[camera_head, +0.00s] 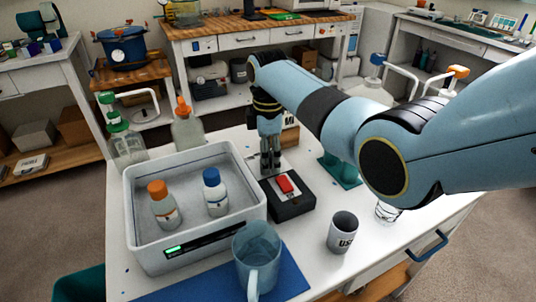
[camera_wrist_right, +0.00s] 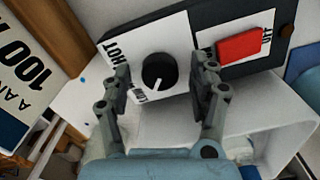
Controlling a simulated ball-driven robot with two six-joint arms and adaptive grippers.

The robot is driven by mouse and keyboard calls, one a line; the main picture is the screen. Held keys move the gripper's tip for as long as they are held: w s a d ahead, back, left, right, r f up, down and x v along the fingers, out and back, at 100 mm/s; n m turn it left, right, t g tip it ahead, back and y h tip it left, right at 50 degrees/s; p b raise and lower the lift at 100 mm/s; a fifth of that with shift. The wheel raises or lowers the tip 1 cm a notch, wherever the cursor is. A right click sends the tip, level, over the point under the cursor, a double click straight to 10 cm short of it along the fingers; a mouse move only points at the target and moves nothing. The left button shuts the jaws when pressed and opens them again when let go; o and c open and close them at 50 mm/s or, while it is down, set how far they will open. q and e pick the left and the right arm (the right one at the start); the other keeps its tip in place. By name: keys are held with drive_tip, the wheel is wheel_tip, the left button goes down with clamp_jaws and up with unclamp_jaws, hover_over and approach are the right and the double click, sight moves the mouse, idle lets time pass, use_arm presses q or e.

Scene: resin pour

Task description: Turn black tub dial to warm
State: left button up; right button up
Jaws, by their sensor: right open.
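A black dial (camera_wrist_right: 159,70) sits on a white panel (camera_wrist_right: 130,50) of a dark control box, seen in the right wrist view. Its white pointer line aims down toward a lower label that is partly hidden by my finger. "HOT" is printed at the panel's left. My right gripper (camera_wrist_right: 161,88) is open, with one finger on each side of the dial; contact cannot be told. In the head view the dark box (camera_head: 293,206) stands right of the grey tub (camera_head: 252,190), with my right gripper (camera_head: 270,168) over its back left part. My left gripper is not in view.
A red switch (camera_head: 285,184) sits on the box beside the dial. The tub holds an orange-capped bottle (camera_head: 164,208) and a blue-capped bottle (camera_head: 215,196). A clear pitcher (camera_head: 257,245) on a blue mat and a grey mug (camera_head: 342,233) stand in front. Dispenser bottles stand behind.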

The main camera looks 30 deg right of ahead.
drive_tip(key=c, duration=0.4)
drive_tip(key=shift+c, duration=1.1)
drive_tip(key=c, duration=0.5)
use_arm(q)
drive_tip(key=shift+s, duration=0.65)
use_arm(e)
drive_tip(key=shift+c, duration=0.2)
